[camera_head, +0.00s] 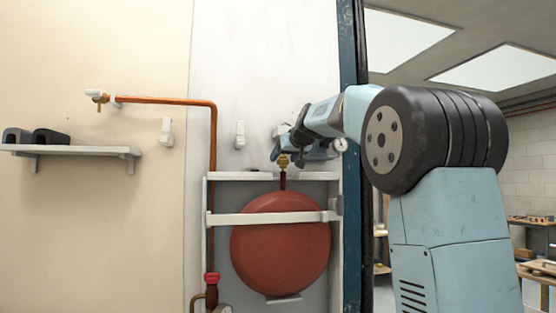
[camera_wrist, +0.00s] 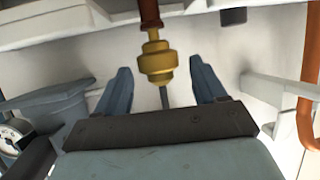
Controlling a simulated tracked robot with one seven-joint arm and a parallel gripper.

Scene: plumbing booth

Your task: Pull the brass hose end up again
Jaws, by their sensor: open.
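The brass hose end (camera_head: 283,160) stands above the white shelf of the frame, at the top of a short dark reddish-brown hose (camera_head: 283,182). In the wrist view the brass hose end (camera_wrist: 157,60) shows close up, with the hose (camera_wrist: 150,14) running to the picture's top edge. My gripper (camera_wrist: 160,80) is open, with one blue finger on each side of the brass piece. Gaps show on both sides, so the fingers look apart from it. In the head view my gripper (camera_head: 283,152) is at the brass end, partly hidden by my wrist.
A round red tank (camera_head: 280,243) sits behind a white rail (camera_head: 266,218). A copper pipe (camera_head: 213,150) runs down left of it. A pressure gauge (camera_head: 340,145) is right of my wrist. White wall clips (camera_head: 240,135) and a shelf with dark blocks (camera_head: 70,151) are further left.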

